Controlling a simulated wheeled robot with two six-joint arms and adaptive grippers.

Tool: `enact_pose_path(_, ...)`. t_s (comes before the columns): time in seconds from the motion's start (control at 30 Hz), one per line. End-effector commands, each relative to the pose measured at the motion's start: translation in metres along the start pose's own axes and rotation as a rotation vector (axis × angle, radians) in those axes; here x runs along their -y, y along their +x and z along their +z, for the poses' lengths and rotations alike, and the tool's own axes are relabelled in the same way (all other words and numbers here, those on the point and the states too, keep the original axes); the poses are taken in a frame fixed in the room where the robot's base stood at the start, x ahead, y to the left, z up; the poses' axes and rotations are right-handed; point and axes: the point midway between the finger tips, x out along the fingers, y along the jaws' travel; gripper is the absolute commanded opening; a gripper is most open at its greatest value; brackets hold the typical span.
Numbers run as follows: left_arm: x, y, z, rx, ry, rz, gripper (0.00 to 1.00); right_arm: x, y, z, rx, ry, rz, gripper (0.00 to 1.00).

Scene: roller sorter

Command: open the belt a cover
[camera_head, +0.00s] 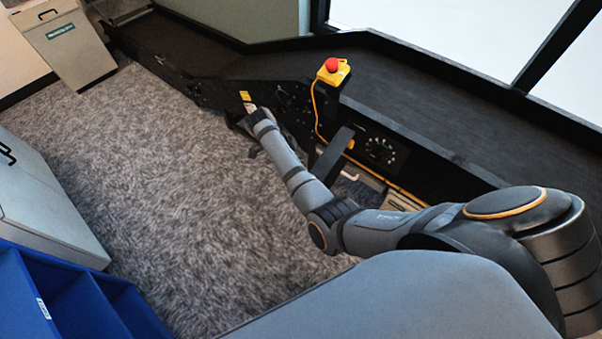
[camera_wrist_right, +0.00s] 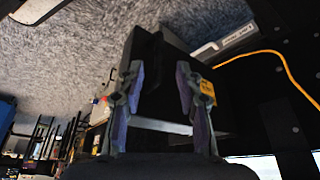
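My right arm reaches in from the lower right in the head view, and its gripper (camera_head: 250,118) is at the black side of the conveyor frame (camera_head: 205,92), below a small yellow label (camera_head: 245,96). In the right wrist view the two fingers of the right gripper (camera_wrist_right: 160,78) stand apart, with a dark panel (camera_wrist_right: 165,100) between and behind them. This panel looks like a cover, but I cannot read a belt name on it. A dark upright bar (camera_wrist_right: 152,58) shows between the fingers; contact with it cannot be made out. My left gripper is not in view.
A red emergency button on a yellow box (camera_head: 333,70) stands on the frame, with a yellow cable running down. A black control panel (camera_head: 380,149) is to its right. Grey cabinet (camera_head: 45,205) and blue bins (camera_head: 75,300) stand at the left. Carpet (camera_head: 170,160) between is clear.

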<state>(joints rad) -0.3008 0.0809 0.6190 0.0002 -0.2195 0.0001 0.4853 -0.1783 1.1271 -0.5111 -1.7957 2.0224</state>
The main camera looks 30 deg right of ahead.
Motion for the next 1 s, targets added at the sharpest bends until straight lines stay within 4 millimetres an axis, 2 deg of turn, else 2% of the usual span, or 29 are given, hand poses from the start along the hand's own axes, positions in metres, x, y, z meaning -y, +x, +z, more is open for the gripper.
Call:
enact_pose_path(0.1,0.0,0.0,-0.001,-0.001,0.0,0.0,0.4,0.0,-0.028,0.001,0.002,0.0,-0.002,0.36)
enact_pose_path(0.3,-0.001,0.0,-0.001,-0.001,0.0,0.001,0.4,0.0,-0.052,0.0,0.0,0.0,0.0,0.36)
enact_pose_path(0.87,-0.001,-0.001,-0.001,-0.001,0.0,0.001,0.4,0.0,-0.056,0.0,-0.001,0.0,0.001,0.36)
enact_pose_path(0.93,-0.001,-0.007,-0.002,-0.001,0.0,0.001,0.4,0.0,-0.062,-0.003,-0.001,0.0,0.001,0.36)
enact_pose_path(1.0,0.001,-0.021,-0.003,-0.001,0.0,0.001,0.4,0.0,-0.076,-0.008,-0.001,0.0,0.001,0.36)
